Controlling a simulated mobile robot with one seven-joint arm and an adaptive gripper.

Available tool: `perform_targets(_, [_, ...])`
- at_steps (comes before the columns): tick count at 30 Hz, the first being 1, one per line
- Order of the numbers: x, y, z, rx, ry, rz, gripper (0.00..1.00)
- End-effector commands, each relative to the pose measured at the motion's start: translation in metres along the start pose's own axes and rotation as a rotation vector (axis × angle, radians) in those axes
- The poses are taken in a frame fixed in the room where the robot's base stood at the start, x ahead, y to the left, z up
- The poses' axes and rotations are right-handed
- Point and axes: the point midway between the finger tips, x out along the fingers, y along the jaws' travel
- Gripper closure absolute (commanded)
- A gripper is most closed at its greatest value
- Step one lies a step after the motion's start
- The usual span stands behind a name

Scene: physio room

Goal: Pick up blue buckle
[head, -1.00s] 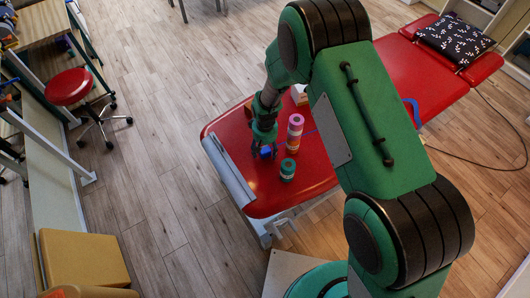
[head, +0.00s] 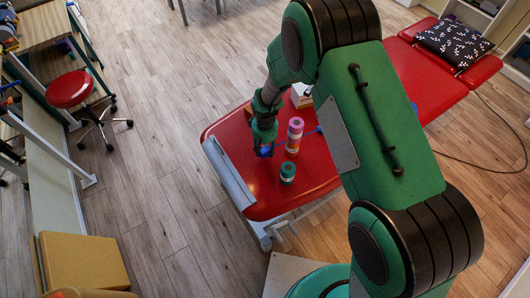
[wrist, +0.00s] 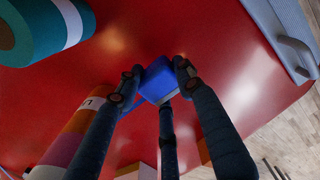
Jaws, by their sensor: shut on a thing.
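The blue buckle (wrist: 158,80) is a small blue block between my fingertips in the wrist view. My gripper (wrist: 155,82) is shut on it, with a finger against each side. In the head view my gripper (head: 263,149) points down over the red treatment table (head: 300,190), and the blue buckle (head: 266,152) shows at its fingertips. I cannot tell whether the buckle is clear of the table surface.
A pink and orange bottle (head: 294,136) stands just right of my gripper. A teal and white roll (head: 287,173) stands nearer the front edge. A white box (head: 301,95) is behind. The table's left part is clear.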

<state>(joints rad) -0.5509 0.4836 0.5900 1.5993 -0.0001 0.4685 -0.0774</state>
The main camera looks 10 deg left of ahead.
Motion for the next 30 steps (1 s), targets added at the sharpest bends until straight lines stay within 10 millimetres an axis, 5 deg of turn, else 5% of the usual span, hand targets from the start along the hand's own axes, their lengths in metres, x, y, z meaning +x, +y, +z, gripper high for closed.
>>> perform_targets(12, [-0.061,0.0,-0.001,0.0,0.001,0.0,0.91])
perform_targets(30, [-0.07,0.0,0.0,0.0,0.0,0.0,0.91])
